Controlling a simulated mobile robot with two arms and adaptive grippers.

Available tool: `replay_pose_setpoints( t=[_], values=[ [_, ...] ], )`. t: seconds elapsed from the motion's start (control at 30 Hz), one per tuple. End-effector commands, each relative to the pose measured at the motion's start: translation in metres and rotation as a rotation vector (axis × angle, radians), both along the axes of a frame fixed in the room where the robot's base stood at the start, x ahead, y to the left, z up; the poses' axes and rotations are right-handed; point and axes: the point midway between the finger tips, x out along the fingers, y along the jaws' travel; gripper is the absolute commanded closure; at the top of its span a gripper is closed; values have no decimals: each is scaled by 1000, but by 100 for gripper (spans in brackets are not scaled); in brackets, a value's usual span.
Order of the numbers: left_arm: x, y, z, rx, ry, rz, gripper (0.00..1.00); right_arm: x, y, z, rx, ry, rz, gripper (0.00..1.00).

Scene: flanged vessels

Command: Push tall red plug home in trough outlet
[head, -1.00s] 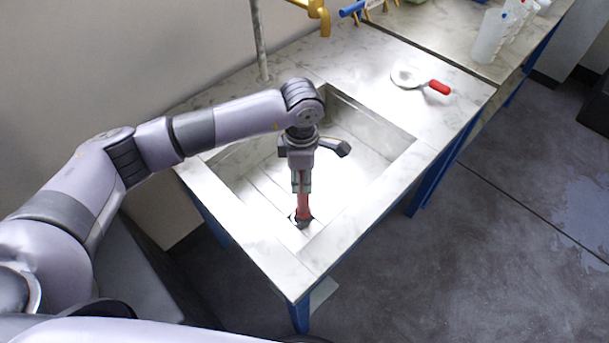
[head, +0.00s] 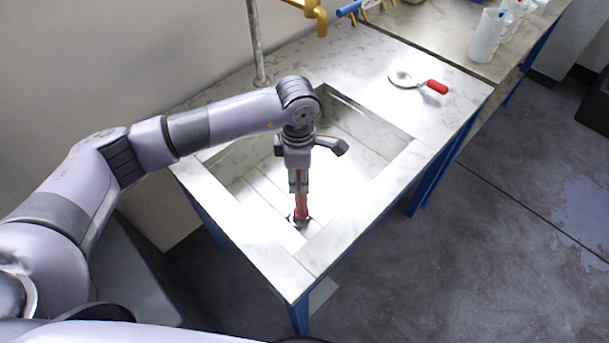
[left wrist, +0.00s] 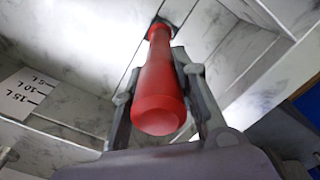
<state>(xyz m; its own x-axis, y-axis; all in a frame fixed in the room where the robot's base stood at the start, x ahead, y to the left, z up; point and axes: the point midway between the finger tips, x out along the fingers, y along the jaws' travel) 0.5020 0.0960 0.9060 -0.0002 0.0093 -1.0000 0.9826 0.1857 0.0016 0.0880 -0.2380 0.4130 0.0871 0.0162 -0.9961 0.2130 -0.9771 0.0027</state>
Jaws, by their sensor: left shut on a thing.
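The tall red plug (head: 301,207) stands about upright at the dark outlet in the floor of the trough (head: 240,222), near its front corner. My left gripper (head: 299,188) comes down from above and is shut on the upper part of the plug. In the left wrist view the plug (left wrist: 160,90) lies between the two fingers (left wrist: 155,95), its far end at the dark outlet (left wrist: 163,22). How deep the plug sits in the outlet is hard to tell. My right gripper is not in view.
A round tool with a red handle (head: 436,86) lies on the counter right of the trough. White containers (head: 488,35) stand on the far bench. A volume scale (left wrist: 25,92) marks the trough wall.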

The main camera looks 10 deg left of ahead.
Motion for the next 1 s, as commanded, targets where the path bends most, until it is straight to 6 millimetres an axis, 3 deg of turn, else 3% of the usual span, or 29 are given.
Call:
replay_pose_setpoints(
  t=[0.03,1.0],
  values=[
    [-3,2,-7,-2,6,2,100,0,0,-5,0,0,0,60],
    [-7,11,-8,-13,4,3,100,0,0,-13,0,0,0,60]
  ],
)
